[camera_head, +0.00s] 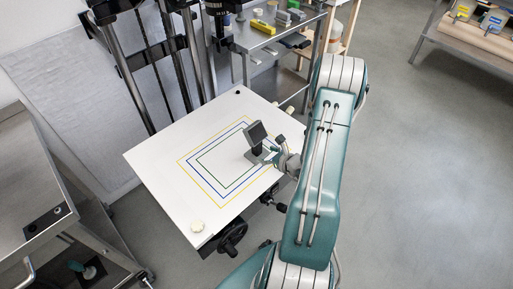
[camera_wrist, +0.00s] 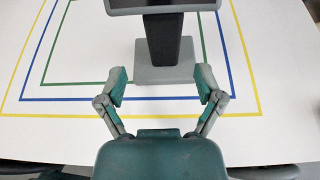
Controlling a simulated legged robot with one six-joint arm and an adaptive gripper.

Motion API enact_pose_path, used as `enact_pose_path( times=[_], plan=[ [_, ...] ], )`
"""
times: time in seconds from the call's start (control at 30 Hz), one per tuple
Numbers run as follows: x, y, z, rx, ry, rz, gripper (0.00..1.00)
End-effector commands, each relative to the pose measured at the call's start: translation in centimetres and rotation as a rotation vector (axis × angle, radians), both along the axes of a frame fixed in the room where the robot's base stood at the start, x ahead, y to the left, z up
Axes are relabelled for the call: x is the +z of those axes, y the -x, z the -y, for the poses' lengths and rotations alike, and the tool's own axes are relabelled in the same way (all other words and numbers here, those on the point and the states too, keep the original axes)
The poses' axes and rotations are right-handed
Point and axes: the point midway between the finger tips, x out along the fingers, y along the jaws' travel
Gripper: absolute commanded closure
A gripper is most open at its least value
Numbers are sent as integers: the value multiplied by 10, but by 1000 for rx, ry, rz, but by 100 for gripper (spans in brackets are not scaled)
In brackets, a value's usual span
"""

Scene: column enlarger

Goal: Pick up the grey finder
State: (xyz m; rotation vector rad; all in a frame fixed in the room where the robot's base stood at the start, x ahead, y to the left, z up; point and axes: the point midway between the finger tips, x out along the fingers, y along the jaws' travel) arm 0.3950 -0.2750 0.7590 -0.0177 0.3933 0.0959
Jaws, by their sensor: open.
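The grey finder (camera_head: 256,146) stands upright on the white baseboard (camera_head: 160,160), inside the printed coloured frames and towards their right side. It has a flat grey base, a dark narrow column and a tilted dark head. In the wrist view the finder (camera_wrist: 168,48) is straight ahead, with its head cut off by the top edge. My gripper (camera_wrist: 162,84) is open, its two fingers spread to either side of the finder's base at its near edge. The fingers look apart from the column. In the head view my gripper (camera_head: 274,152) comes in from the right, low over the board.
A black handwheel (camera_head: 232,232) sits under the front edge. Enlarger columns (camera_head: 120,65) rise behind the board. A metal cart (camera_head: 265,40) with small items stands behind; a steel bench (camera_head: 30,190) is at left.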

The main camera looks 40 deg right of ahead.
Motion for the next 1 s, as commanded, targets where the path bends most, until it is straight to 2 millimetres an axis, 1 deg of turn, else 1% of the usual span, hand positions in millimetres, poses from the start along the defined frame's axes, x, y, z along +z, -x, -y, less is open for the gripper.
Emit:
enact_pose_path(
  times=[0.17, 0.33, 0.43, 0.53, 0.73, 0.77, 0.8, 0.87, 0.9, 0.93, 1.0],
  plan=[
    [-5, -14, -1, 1, 1, 0, 14],
    [-16, -39, 1, 5, 1, 0, 14],
    [-21, -50, 0, 4, 1, 0, 14],
    [-22, -55, 0, 3, 1, 0, 14],
    [-22, -55, 0, 1, 1, 0, 14],
    [-22, -55, 0, 1, 1, 0, 23],
    [-22, -55, 0, 1, 1, 0, 41],
    [-22, -55, 0, 1, 1, 0, 68],
    [-22, -55, 0, 1, 1, 0, 86],
    [-22, -55, 0, 1, 1, 0, 99],
    [-22, -55, 0, 1, 1, 0, 100]
  ],
)
